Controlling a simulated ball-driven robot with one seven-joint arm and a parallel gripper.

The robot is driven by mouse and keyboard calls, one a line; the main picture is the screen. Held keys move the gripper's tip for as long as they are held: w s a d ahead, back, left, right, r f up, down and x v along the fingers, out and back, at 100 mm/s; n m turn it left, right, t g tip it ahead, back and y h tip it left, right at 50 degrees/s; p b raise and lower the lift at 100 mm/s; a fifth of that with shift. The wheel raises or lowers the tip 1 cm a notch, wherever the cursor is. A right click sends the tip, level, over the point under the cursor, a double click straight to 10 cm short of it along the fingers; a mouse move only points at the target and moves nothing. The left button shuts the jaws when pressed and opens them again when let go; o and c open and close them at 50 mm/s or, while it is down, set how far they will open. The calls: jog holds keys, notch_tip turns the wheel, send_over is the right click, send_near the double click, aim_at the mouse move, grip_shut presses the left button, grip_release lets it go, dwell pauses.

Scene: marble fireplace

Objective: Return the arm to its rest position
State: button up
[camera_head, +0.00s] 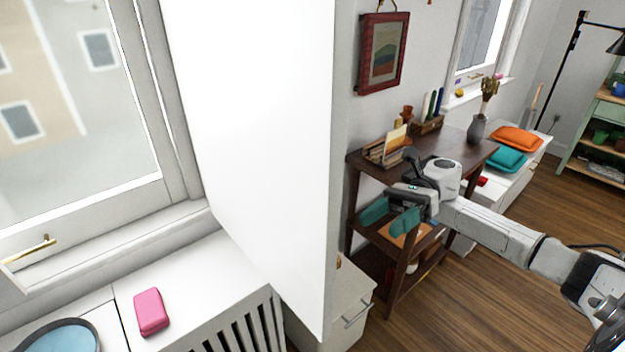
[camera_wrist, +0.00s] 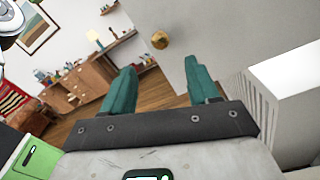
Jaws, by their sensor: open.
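My arm reaches in from the right edge of the head view, stretched out to the left. My gripper (camera_head: 390,217) is at its end, in front of the dark wooden shelf unit (camera_head: 421,150). Its two teal fingers are apart with nothing between them. In the wrist view my gripper (camera_wrist: 160,88) also shows open and empty, with the floor, a pale wall and a round brass-coloured knob (camera_wrist: 160,40) beyond the fingers.
A tall white panel (camera_head: 265,130) stands left of my gripper. A pink block (camera_head: 151,312) and a blue round dish (camera_head: 62,340) rest on the white sill at lower left. Wooden floor (camera_head: 480,310) is open beneath my arm.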

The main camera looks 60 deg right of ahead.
jog(key=w+f+m+t+h, duration=0.85)
jog(key=m+t+h, duration=0.3)
jog(key=m, duration=0.75)
notch_tip(320, 180, down, 10)
jog(key=s+f+m+g+h+p, duration=0.1)
jog(key=m+g+h, duration=0.2)
jog(key=m+h, duration=0.9)
jog(key=s+a+f+m+g+y, duration=0.3)
jog(key=s+a+f+m+g, duration=0.4)
jog(key=m, duration=0.5)
jog(key=s+a+r+m+g+y, duration=0.1)
jog(key=s+a+m+g+y, duration=0.2)
jog(key=a, duration=0.9)
jog(key=s+m+g+p, duration=0.1)
jog(key=s+g, duration=0.1)
jog(key=g, duration=0.1)
jog(key=shift+s+r, duration=0.15)
jog(key=shift+s, duration=0.05)
